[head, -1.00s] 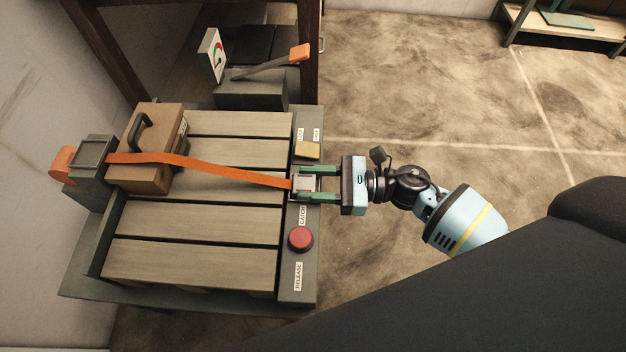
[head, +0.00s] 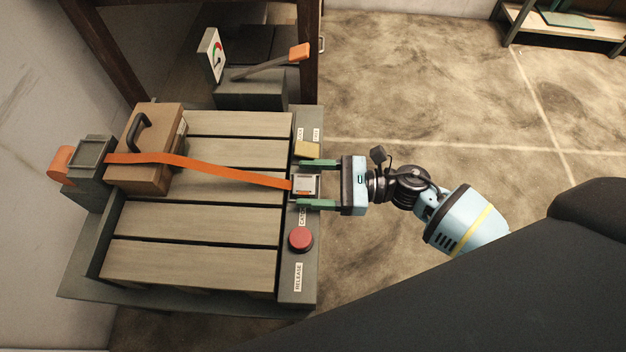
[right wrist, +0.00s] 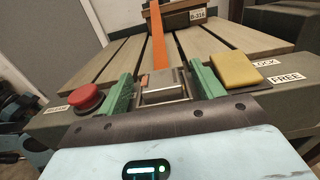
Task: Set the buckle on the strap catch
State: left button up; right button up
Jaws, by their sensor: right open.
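The orange strap (head: 215,173) runs from the grey housing (head: 90,158) at the left, over the brown case (head: 150,175), to the metal buckle (head: 305,183) at the slatted bed's right edge. The buckle sits at the strap catch, beside the partly hidden CATCH label. In the right wrist view the buckle (right wrist: 163,88) lies between two green fingers. My right gripper (head: 318,184) is open, with a finger on either side of the buckle and gaps between. How the buckle meets the catch underneath is hidden. My left gripper is not in view.
A red button (head: 300,239) labelled RELEASE is on the same rail, nearer the front. A yellow block (head: 307,149) by the LOCK and FREE labels is close to one finger. Behind the bed are a gauge (head: 212,56) and an orange-tipped lever (head: 272,67).

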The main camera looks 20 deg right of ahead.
jog(key=v, duration=0.8)
jog(key=shift+a, duration=0.1)
dwell(0.5)
